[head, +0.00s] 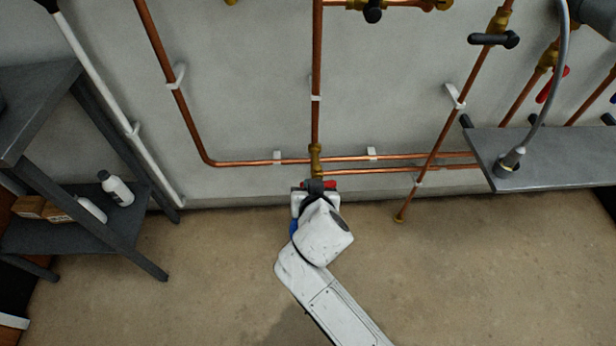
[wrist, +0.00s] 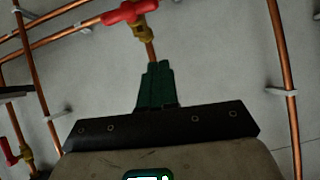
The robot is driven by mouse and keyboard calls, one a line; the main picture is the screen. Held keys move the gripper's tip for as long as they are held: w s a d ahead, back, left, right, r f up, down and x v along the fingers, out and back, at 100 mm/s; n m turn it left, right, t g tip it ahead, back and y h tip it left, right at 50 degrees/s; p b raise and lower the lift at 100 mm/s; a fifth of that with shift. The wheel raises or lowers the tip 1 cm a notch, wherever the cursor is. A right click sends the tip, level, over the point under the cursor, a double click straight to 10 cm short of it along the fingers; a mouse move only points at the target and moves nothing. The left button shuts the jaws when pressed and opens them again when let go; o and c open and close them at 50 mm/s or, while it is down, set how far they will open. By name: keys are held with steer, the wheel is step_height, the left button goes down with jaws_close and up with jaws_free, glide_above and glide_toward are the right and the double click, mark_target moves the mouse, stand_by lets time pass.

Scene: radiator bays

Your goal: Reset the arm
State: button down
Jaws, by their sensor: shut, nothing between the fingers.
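My gripper (wrist: 156,72) shows in the wrist view as dark green fingers pressed together with nothing between them. Its tips point at a copper pipe just below a brass valve with a red handle (wrist: 130,12). I cannot tell whether the tips touch the pipe. In the head view my white arm reaches up from the bottom, and its wrist is low in front of the wall. The red handle (head: 331,184) shows just beyond the wrist there, below a brass fitting (head: 315,160). My fingers are hidden by the wrist in the head view.
Copper pipes (head: 240,162) run along the wall close to my wrist. A dark shelf (head: 60,228) with bottles (head: 117,188) and boxes stands left. A grey bench (head: 560,160) with a lamp-like base (head: 508,162) juts out right. The concrete floor (head: 200,280) around my arm is clear.

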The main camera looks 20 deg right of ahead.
steer(key=shift+v, duration=1.15)
steer(key=s+d+f+g, duration=0.3)
steer(key=s+d, duration=0.2)
steer(key=s, duration=0.2)
steer(key=s+d+f+g, duration=0.25)
steer(key=s+d, duration=0.25)
steer(key=s, duration=0.3)
steer(key=s+d+f+n+g+y, duration=0.2)
steer(key=s+n+g, duration=0.2)
steer(key=s, duration=1.1)
step_height(320, 180, up, 14)
steer(key=p, duration=1.4)
steer(key=shift+a+y, duration=0.25)
steer(key=shift+y, duration=0.05)
